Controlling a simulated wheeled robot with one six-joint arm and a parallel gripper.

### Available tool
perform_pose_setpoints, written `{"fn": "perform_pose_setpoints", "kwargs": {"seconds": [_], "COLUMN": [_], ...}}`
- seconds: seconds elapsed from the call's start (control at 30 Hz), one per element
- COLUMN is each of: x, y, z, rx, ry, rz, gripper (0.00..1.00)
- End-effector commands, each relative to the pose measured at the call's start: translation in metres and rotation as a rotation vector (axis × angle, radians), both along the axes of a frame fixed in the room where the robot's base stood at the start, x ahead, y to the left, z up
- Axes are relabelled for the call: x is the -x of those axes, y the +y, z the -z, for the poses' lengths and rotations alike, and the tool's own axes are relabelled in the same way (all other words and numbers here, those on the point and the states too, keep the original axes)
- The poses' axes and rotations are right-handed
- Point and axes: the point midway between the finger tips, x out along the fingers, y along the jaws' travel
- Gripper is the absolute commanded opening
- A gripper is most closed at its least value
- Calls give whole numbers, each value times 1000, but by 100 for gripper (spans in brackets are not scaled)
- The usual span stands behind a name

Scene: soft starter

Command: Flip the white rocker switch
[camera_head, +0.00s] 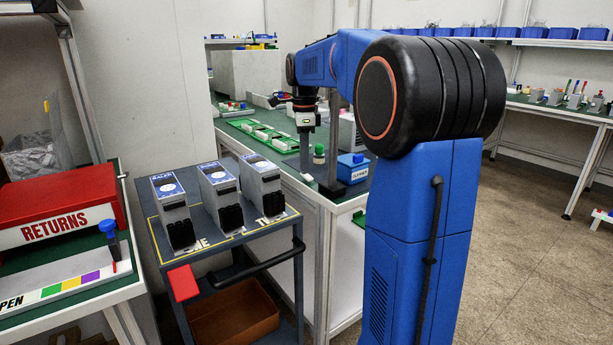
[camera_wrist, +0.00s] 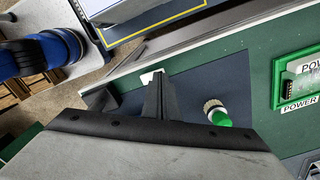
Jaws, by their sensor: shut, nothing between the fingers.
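My gripper shows in the wrist view (camera_wrist: 157,78) with its dark fingers together and empty. In the head view its fingers (camera_head: 305,172) point down at the bench. A small white piece (camera_wrist: 147,77) shows just past the fingertips in the wrist view, partly hidden by them. It looks like the white rocker switch, but its tilt cannot be read. A small white piece also shows beside the fingers in the head view (camera_head: 308,178). Whether the fingertips touch it cannot be told.
A green-and-white round item (camera_wrist: 217,113) stands close to the right of the fingers. A dark block (camera_wrist: 101,99) is close on their left. A green board (camera_head: 262,135) lies on the bench farther back. A cart (camera_head: 235,240) with three grey units stands left.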

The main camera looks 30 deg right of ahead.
Motion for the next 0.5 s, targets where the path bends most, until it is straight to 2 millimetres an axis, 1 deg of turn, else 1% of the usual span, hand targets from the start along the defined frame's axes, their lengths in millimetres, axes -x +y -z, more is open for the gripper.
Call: {"fn": "perform_pose_setpoints", "kwargs": {"seconds": [0.5], "x": [0], "y": [0], "z": [6], "rx": [0], "ry": [0], "rz": [0], "gripper": [0]}}
